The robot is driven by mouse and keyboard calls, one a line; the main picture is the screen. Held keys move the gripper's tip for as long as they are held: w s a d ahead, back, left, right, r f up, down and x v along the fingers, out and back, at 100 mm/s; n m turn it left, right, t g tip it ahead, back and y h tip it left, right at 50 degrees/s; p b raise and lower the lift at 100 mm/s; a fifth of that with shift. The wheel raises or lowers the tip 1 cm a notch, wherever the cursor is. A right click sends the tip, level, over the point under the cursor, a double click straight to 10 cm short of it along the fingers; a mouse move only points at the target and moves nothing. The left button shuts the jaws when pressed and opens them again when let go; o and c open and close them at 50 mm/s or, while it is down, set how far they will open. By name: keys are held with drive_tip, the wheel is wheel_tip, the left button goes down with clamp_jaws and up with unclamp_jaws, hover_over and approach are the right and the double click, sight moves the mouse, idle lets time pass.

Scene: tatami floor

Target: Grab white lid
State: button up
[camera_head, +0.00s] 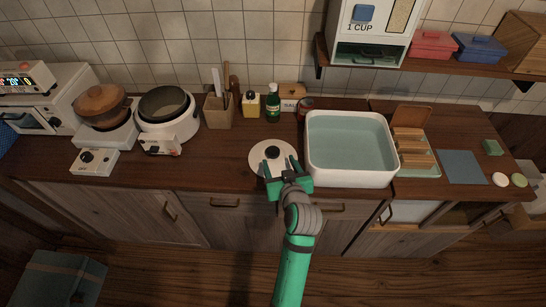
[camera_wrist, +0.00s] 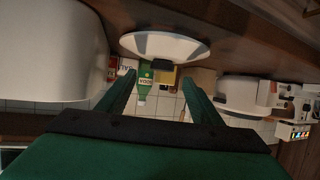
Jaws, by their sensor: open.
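The white lid (camera_head: 259,156) lies on the wooden counter, a round disc with a dark knob (camera_head: 271,152) on top. In the wrist view, which is upside down, the lid (camera_wrist: 165,44) is seen nearly edge-on, its dark knob (camera_wrist: 165,66) facing the space between the fingers. My green gripper (camera_head: 281,168) is over the near side of the lid with its fingers apart. In the wrist view my gripper (camera_wrist: 158,82) shows nothing held. The knob appears beyond the fingertips; whether a finger touches the lid I cannot tell.
A white basin (camera_head: 350,179) stands close to the right of the lid. A rice cooker (camera_head: 181,125) is to the left. Behind are a utensil holder (camera_head: 219,111), a green bottle (camera_head: 272,106) and a yellow container (camera_head: 250,104). The counter left of the lid is clear.

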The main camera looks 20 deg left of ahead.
sight(273, 151)
drive_tip(key=shift+r+x, duration=0.2)
drive_tip(key=shift+x, duration=3.25)
drive_tip(key=shift+a, duration=0.2)
drive_tip(key=c, duration=1.3)
